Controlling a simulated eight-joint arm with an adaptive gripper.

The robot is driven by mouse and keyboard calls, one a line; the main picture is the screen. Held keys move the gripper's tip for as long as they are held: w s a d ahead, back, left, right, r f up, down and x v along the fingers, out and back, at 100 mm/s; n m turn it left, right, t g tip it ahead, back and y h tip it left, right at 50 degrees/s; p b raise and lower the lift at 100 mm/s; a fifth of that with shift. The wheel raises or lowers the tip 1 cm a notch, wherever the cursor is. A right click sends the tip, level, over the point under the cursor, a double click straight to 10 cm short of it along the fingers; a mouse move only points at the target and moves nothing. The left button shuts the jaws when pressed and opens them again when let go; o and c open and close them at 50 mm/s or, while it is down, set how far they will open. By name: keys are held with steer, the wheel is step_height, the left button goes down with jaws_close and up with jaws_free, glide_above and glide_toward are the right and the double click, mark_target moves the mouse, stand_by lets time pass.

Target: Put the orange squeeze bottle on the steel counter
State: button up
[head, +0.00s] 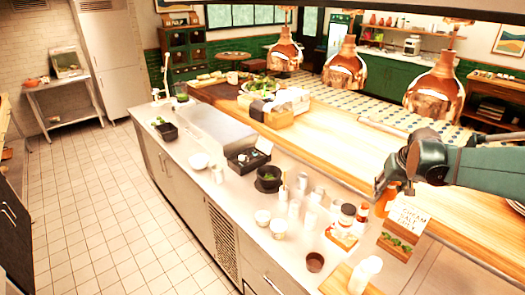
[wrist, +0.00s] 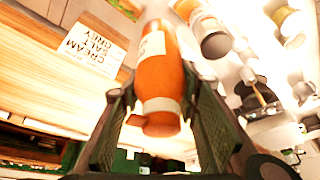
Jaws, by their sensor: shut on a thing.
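The orange squeeze bottle (head: 389,203) is at the right in the head view, mostly hidden by my gripper (head: 381,187). In the wrist view the orange bottle (wrist: 157,78) has a pale label and a pale band, and lies between the two dark fingers of my gripper (wrist: 155,98). The fingers are shut on it. The steel counter (head: 240,203) runs diagonally below and to the left of the wooden pass. Whether the bottle touches a surface beneath it cannot be told.
A lettered card (head: 408,218) stands close to the bottle. A smaller orange bottle (head: 362,212), jars and white tubs crowd the near counter. Copper lamps (head: 436,88) hang over the wooden pass (head: 330,135). A black box (head: 247,158) sits farther along the counter.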

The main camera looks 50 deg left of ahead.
steer(key=s+a+n, duration=0.1)
steer(key=s+a, duration=0.2)
steer(key=s+a+n, duration=0.1)
steer(key=s+a, duration=0.2)
steer(key=a, duration=0.1)
steer(key=s+a+g, duration=0.1)
steer(key=s+a, duration=0.2)
steer(key=a, duration=0.1)
steer(key=shift+s+a+n+y, duration=0.15)
steer(key=shift+s+n+y, duration=0.2)
steer(key=shift+n+y, duration=0.05)
steer(key=s+a+n+g+b, duration=0.1)
steer(key=s+a+n, duration=0.2)
steer(key=s+a, duration=0.8)
steer(key=shift+s+d+f, duration=0.15)
steer(key=shift+s+f, duration=0.05)
steer(key=shift+f, duration=1.6)
steer(key=shift+s+d+f, duration=0.15)
steer(key=shift+d+f, duration=0.05)
steer(key=shift+f, duration=1.55)
steer(key=shift+s+d+f, duration=0.15)
steer(key=shift+s+f, duration=0.05)
steer(key=shift+f, duration=1.6)
steer(key=shift+f, duration=0.15)
steer(key=shift+f, duration=3)
steer(key=shift+f+p, duration=0.35)
steer(key=shift+f, duration=1.5)
steer(key=shift+f, duration=0.15)
